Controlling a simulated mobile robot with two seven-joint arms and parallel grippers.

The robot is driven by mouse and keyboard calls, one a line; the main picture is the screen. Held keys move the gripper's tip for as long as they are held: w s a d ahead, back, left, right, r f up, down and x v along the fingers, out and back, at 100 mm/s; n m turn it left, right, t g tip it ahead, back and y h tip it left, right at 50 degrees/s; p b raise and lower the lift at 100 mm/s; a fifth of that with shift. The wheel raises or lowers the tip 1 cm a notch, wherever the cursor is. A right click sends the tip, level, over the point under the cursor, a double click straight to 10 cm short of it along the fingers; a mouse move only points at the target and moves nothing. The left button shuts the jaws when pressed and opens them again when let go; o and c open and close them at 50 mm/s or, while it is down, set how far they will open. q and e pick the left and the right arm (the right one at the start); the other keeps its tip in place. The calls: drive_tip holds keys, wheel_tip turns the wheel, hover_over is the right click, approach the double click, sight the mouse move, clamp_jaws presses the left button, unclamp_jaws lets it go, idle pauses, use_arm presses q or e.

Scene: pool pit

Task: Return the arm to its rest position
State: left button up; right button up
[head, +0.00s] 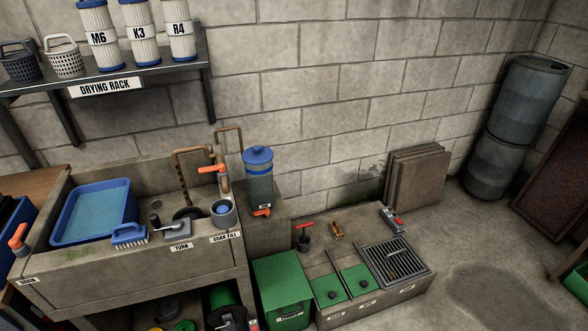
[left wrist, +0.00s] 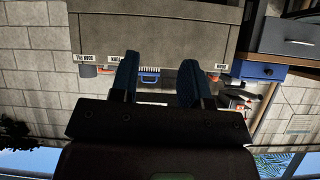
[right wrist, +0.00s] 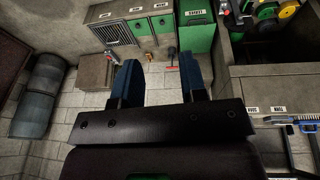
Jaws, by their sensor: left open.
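Neither arm shows in the head view. My left gripper (left wrist: 158,72) shows in the left wrist view with its two dark blue fingers apart and nothing between them. Beyond its fingers is the front of the concrete sink bench, seen upside down. My right gripper (right wrist: 160,76) shows in the right wrist view with its fingers wide apart and empty. Beyond it are the green box and the floor unit with the grate, also upside down. Neither gripper appears to touch anything.
The concrete sink bench (head: 140,287) holds a blue tray (head: 95,213) and a brush (head: 130,235). A drying rack (head: 135,79) with labelled filters hangs above. A green box (head: 282,290), a floor grate (head: 395,262) and a barrel (head: 518,120) stand rightward. The floor at front right is clear.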

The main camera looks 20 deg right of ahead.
use_arm(q)
wheel_tip(320, 180, down, 13)
drive_tip(key=w+d+m+h+b, duration=0.1)
drive_tip(key=d+m+b, duration=0.1)
drive_tip(key=b, duration=2)
use_arm(e)
drive_tip(key=w+a+f+n+t+y, duration=0.15)
drive_tip(key=w+f+t, duration=0.25)
drive_tip(key=f, duration=0.8)
drive_tip(key=w+f+n+t, duration=0.2)
drive_tip(key=w+f+t, duration=0.25)
drive_tip(key=f, duration=0.65)
use_arm(q)
wheel_tip(320, 180, up, 11)
drive_tip(key=a+n+p, duration=0.1)
drive_tip(key=p, duration=1.8)
drive_tip(key=shift+s+a+r+n+y, duration=0.15)
drive_tip(key=shift+s+a+n+y, duration=0.1)
drive_tip(key=shift+a+n+y, duration=0.15)
use_arm(e)
wheel_tip(320, 180, up, 12)
drive_tip(key=d+m, duration=0.1)
drive_tip(key=m, duration=0.1)
drive_tip(key=shift+s+f, duration=0.2)
drive_tip(key=shift+s, duration=0.1)
drive_tip(key=shift+m+g+h, duration=0.25)
